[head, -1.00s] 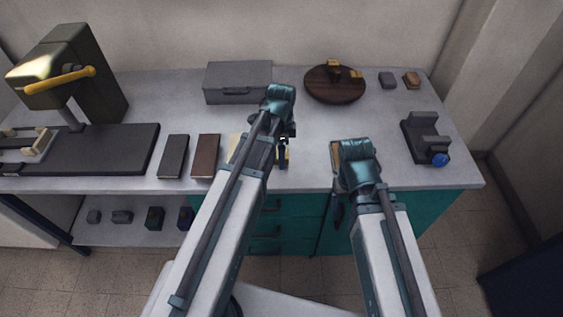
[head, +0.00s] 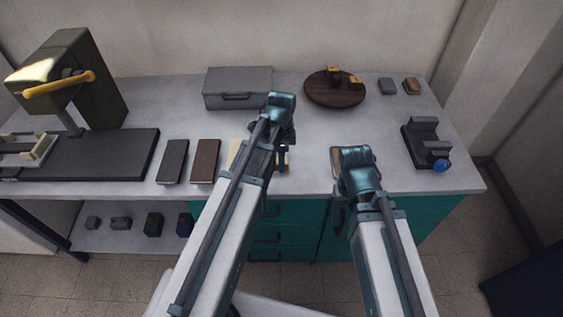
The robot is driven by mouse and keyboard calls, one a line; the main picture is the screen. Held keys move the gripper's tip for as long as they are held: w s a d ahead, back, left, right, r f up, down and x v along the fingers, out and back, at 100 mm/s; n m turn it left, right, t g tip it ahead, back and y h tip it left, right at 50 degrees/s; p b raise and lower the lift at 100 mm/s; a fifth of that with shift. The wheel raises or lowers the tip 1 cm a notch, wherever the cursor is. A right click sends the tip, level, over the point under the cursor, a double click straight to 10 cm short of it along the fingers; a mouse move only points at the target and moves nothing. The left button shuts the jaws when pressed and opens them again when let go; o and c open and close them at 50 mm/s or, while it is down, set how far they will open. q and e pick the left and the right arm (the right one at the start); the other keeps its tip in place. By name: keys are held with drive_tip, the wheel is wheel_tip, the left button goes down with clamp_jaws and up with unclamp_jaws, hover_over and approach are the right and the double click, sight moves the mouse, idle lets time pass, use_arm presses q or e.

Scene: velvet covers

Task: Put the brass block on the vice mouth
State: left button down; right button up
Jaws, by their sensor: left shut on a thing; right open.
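The vice (head: 426,142), dark grey with a blue-ended handle, stands at the right of the bench. Brass-coloured pieces, one at the back (head: 333,71) and one to its right (head: 355,81), sit on a round dark wooden disc (head: 336,93) at the back. My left gripper (head: 283,160) is shut over the bench's front middle. A small yellowish piece shows at its fingers; I cannot tell whether it is the brass block. My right gripper (head: 340,214) is open at the bench's front edge, mostly hidden by its own wrist.
A grey case (head: 238,88) stands behind my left arm. Dark and brown flat blocks (head: 189,161) lie left of it. A machine with a yellow handle (head: 60,85) stands far left. The bench before the vice is clear.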

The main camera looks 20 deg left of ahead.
use_arm(q)
drive_tip(key=shift+r, duration=0.15)
drive_tip(key=shift+r+p, duration=0.95)
drive_tip(key=shift+p, duration=0.15)
drive_tip(key=shift+r+p, duration=0.9)
drive_tip(key=s+d+r+p, duration=0.1)
drive_tip(key=s+d, duration=0.9)
drive_tip(key=d, duration=0.2)
drive_tip(key=shift+d, duration=0.25)
